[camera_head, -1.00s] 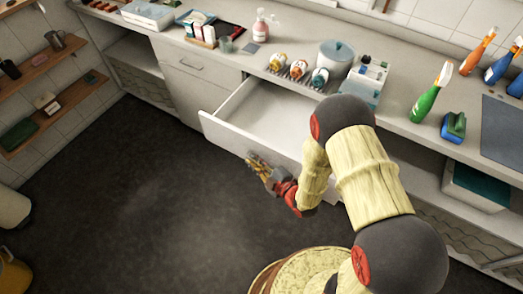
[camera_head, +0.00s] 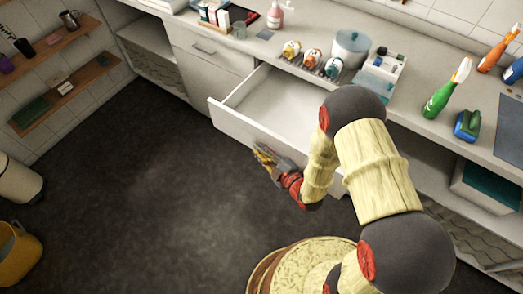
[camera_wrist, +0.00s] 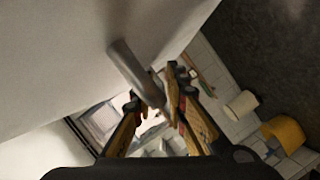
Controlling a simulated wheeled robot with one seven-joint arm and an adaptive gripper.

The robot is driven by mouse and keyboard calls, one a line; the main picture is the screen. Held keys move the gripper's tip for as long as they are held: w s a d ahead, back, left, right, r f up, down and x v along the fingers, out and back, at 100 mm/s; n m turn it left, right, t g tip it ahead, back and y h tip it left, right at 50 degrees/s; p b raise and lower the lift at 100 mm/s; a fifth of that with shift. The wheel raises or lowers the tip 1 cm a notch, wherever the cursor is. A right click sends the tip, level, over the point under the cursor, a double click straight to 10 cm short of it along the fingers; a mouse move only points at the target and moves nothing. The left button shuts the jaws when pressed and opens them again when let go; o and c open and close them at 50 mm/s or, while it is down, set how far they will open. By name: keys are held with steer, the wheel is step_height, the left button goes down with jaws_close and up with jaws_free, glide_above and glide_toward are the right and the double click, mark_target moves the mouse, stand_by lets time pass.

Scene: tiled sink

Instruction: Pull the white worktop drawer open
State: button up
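The white worktop drawer (camera_head: 236,124) stands well out from under the counter, and its white interior shows, looking empty where visible. My arm hides the drawer's right part. My gripper (camera_head: 264,156) is at the outer face of the drawer front, low and near its middle. In the wrist view, the grey bar handle (camera_wrist: 132,68) runs from the pale drawer front (camera_wrist: 60,60) to between the two yellow-and-black fingers of my gripper (camera_wrist: 154,92). The fingers appear closed about the handle, though the exact contact is partly hidden.
A closed cabinet (camera_head: 208,72) is left of the drawer. The dark floor (camera_head: 140,180) in front is clear.

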steer(key=v, duration=1.2)
steer(key=shift+a, duration=0.1)
